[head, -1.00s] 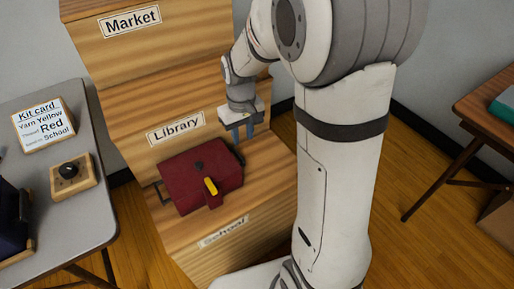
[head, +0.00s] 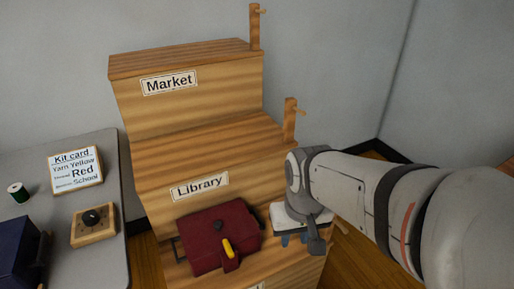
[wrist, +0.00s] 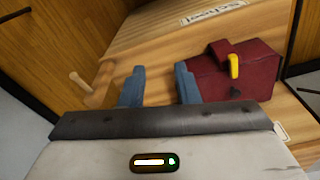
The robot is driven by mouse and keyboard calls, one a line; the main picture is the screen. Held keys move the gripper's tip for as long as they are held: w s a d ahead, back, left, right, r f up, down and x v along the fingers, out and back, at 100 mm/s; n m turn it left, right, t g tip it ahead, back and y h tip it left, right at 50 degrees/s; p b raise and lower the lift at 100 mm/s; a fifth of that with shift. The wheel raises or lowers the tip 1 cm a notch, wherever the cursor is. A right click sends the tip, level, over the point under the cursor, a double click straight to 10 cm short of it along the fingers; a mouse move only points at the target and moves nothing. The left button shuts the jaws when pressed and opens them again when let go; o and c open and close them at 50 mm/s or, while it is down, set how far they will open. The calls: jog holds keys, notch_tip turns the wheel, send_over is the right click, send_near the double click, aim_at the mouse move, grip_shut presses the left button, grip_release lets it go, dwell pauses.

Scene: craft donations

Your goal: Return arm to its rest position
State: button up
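My gripper (head: 290,238) is beside the right side of the dark red bag (head: 205,245) in the head view, over the lowest wooden step. In the wrist view my gripper (wrist: 158,86) has its two blue fingers spread, with nothing between them. My arm reaches in from the right of the head view, bent at the wrist. The fingertips are partly hidden in the head view.
The stepped wooden stand carries a Market label (head: 169,82) and a Library label (head: 199,186). Wooden posts (head: 290,121) with pegs rise at its right edge.

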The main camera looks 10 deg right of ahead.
notch_tip(320, 180, up, 24)
jog(key=t+p, duration=0.1)
jog(key=p, duration=2)
jog(key=shift+s, duration=0.15)
